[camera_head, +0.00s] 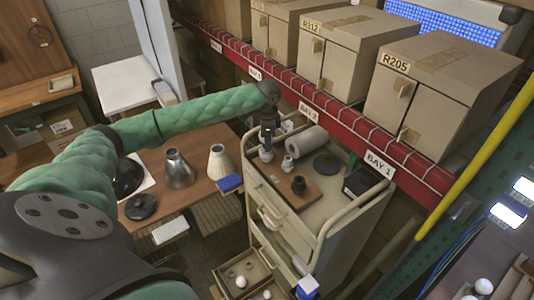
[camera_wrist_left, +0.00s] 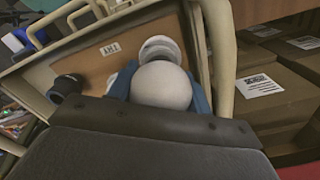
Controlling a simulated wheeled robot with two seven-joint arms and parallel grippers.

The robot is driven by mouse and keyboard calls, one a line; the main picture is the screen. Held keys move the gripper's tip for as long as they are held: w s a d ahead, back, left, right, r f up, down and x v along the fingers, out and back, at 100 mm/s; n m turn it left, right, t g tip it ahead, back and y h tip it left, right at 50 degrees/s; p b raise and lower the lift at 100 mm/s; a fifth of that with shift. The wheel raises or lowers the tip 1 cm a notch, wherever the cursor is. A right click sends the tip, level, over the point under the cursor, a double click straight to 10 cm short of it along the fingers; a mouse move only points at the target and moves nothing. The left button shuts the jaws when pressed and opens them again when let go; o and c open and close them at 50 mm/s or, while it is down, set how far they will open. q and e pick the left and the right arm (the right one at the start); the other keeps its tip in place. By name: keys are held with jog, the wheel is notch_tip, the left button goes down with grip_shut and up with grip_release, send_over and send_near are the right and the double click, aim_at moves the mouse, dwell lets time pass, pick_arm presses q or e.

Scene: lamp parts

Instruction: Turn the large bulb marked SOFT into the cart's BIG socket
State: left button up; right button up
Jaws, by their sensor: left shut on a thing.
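My left gripper (camera_head: 267,143) points down over the board (camera_head: 271,182) on top of the cart (camera_head: 325,222). In the left wrist view, its blue fingers are shut around a round white bulb (camera_wrist_left: 161,86). No marking is readable on the bulb. A white ringed fitting (camera_wrist_left: 161,47) shows just beyond the bulb; I cannot tell whether they touch. In the head view, a white fitting (camera_head: 287,164) and a black fitting (camera_head: 298,185) stand on the board. The black one also shows in the left wrist view (camera_wrist_left: 66,87). My right gripper is not in view.
A white roll (camera_head: 306,142), a dark disc (camera_head: 327,164) and a black box (camera_head: 357,182) lie on the cart top, inside its raised rail. A red shelf (camera_head: 345,142) with cartons runs behind. Lamp shades (camera_head: 180,170) stand on the wooden table at left.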

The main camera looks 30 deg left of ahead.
pick_arm(q)
jog(key=m, duration=0.3)
jog(key=shift+f, duration=0.1)
jog(key=m, duration=0.3)
jog(key=shift+m, duration=0.4)
jog(key=m, duration=0.3)
jog(key=shift+s+m, duration=0.1)
jog(key=shift+m, duration=0.2)
jog(key=m, duration=0.4)
jog(key=o, duration=0.9)
jog(key=shift+a, duration=0.1)
